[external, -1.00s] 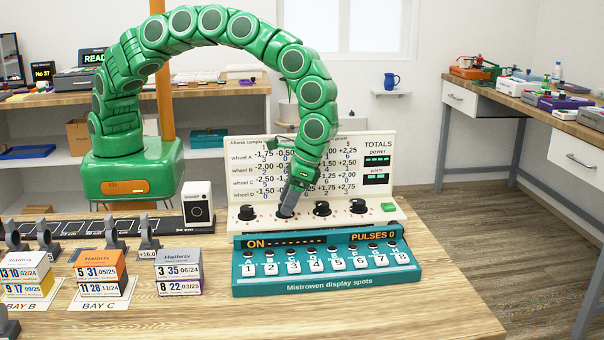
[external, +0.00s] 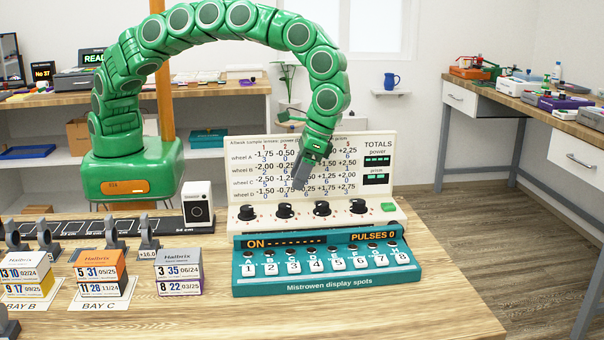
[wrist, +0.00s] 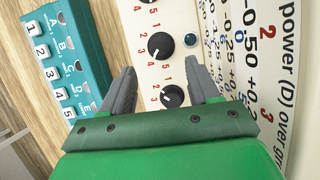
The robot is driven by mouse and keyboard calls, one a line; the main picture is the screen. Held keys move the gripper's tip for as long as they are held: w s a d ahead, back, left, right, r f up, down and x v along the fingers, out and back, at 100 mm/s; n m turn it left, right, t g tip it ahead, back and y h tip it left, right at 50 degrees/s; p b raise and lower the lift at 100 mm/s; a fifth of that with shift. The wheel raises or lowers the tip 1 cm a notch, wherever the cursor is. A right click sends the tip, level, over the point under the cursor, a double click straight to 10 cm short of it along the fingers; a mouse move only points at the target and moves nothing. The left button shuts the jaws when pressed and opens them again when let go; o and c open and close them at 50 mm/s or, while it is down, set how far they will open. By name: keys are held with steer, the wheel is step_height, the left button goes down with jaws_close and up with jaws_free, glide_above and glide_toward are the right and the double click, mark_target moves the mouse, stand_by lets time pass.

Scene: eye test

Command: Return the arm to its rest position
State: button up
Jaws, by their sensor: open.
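My green segmented arm (external: 240,19) arches from its green base (external: 133,170) over to the lens panel. My gripper (external: 299,187) points down in front of the white chart board, above the row of black knobs and apart from them. In the wrist view its two grey fingers (wrist: 159,75) are spread with nothing held between them. One black knob (wrist: 160,46) shows beyond the fingertips and another black knob (wrist: 172,96) shows between the fingers. The second knob from the left (external: 284,211) stands free in the external view.
The white panel (external: 380,150) carries several knobs and a green button (external: 389,207). The teal display box (external: 330,283) stands in front, reading ON and PULSES 0. Small lens boxes (external: 179,271) and grey clips (external: 148,237) stand at left. The table's front right is clear.

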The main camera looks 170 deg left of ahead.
steer(key=w+d+r+m, duration=0.3)
steer(key=w+d+r, duration=0.2)
steer(key=d, duration=0.5)
steer(key=w+d+r+m, duration=0.2)
steer(key=w+d+r, duration=0.3)
steer(key=d, duration=0.4)
steer(key=s+d+r+m+g, duration=0.15)
steer(key=d+r, duration=0.25)
steer(key=d, duration=0.6)
steer(key=s+d+r+m, duration=0.1)
steer(key=d+r+m, duration=0.25)
steer(key=d, duration=0.55)
steer(key=s+d+r+m+y, duration=0.2)
steer(key=s+d+r+m, duration=0.15)
steer(key=s+d, duration=1.1)
steer(key=s+d+f+m+y, duration=0.1)
steer(key=s+m, duration=0.1)
steer(key=s, duration=0.4)
steer(key=s+d+f+m+y, duration=0.1)
steer(key=s+m, duration=0.1)
steer(key=s, duration=0.5)
steer(key=shift+d+f, duration=0.2)
steer(key=shift+f, duration=0.2)
